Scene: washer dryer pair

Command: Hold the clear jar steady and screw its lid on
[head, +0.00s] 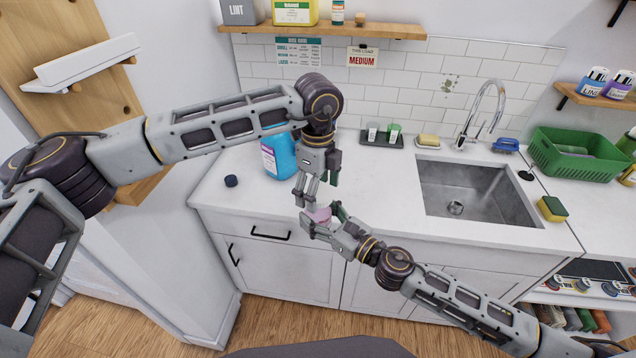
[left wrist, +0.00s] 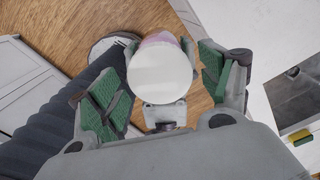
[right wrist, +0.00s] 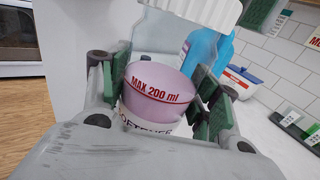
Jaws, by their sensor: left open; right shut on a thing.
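The clear jar (right wrist: 155,95), with pink contents, a red "MAX 200 ml" mark and a softener label, stands between my right gripper's green pads. In the head view only a bit of its pink (head: 320,214) shows. My right gripper (head: 324,222) is shut on the jar, in front of the counter. A white lid (left wrist: 160,72) is over the jar's top; its ribbed edge (right wrist: 188,14) shows in the right wrist view. Whether it is threaded I cannot tell. My left gripper (head: 307,198) is open above, its fingers on either side of the lid, with a gap visible at the right.
A blue bottle (head: 283,155) and a dark cap (head: 231,181) are on the counter (head: 236,205) behind the grippers. A sink (head: 470,190), a dark tray (head: 374,140) and a green basket (head: 560,163) are further right. The counter between bottle and sink is mostly clear.

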